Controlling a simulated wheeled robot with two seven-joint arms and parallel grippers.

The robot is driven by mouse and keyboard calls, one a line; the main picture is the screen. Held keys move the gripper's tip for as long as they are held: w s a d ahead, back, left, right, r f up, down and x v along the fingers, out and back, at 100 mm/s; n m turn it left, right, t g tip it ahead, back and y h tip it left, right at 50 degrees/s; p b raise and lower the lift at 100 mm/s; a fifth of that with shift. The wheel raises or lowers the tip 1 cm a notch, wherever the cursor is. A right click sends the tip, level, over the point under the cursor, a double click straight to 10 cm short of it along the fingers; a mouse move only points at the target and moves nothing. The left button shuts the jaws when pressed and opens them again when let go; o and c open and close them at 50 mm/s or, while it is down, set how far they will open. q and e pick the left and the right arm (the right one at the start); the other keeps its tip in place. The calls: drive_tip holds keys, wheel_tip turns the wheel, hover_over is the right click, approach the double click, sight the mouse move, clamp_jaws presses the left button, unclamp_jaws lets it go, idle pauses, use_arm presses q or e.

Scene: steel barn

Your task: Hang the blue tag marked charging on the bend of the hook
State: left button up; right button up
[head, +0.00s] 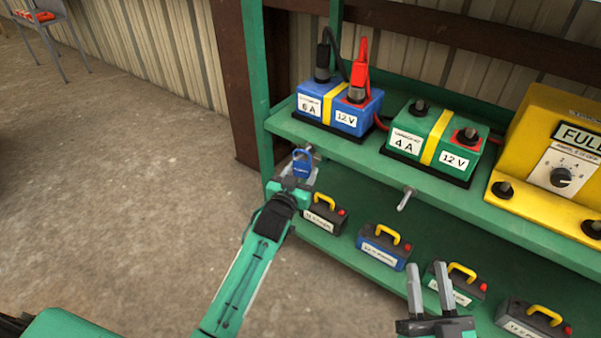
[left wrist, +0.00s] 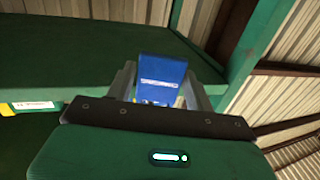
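A blue tag (head: 302,164) with a loop at its top stands upright at the fingertips of my left gripper (head: 299,170). In the left wrist view the blue tag (left wrist: 160,80) sits between the two grey fingers, which close on its sides; its print is too small to read. The left gripper is by the left end of the green shelf's front edge. A grey metal hook (head: 406,198) sticks out of that edge further right, apart from the tag. Another grey bit shows behind the tag, partly hidden. My right gripper (head: 429,290) is open and empty, low before the lower shelf.
The upper green shelf (head: 345,150) holds a blue charger (head: 345,117) with black and red plugs, a green charger (head: 418,145) and a yellow unit (head: 545,165). Several handled battery packs stand on the lower shelf. Open floor (head: 120,200) lies left.

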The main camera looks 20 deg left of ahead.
use_arm(q)
drive_tip(key=o, duration=0.3)
use_arm(e)
drive_tip(key=shift+r, duration=0.2)
use_arm(q)
drive_tip(key=shift+s, duration=0.1)
drive_tip(key=shift+s, duration=0.3)
drive_tip(key=s+a+p, duration=0.1)
drive_tip(key=s+p, duration=0.1)
drive_tip(key=s, duration=1.1)
drive_tip(key=shift+p, duration=0.35)
use_arm(e)
drive_tip(key=s+a+f+g, duration=0.3)
drive_tip(key=f+g, duration=0.4)
drive_tip(key=f, duration=0.4)
drive_tip(key=shift+s+f+h, duration=0.2)
drive_tip(key=shift+f+h, duration=0.1)
drive_tip(key=shift+f, duration=0.1)
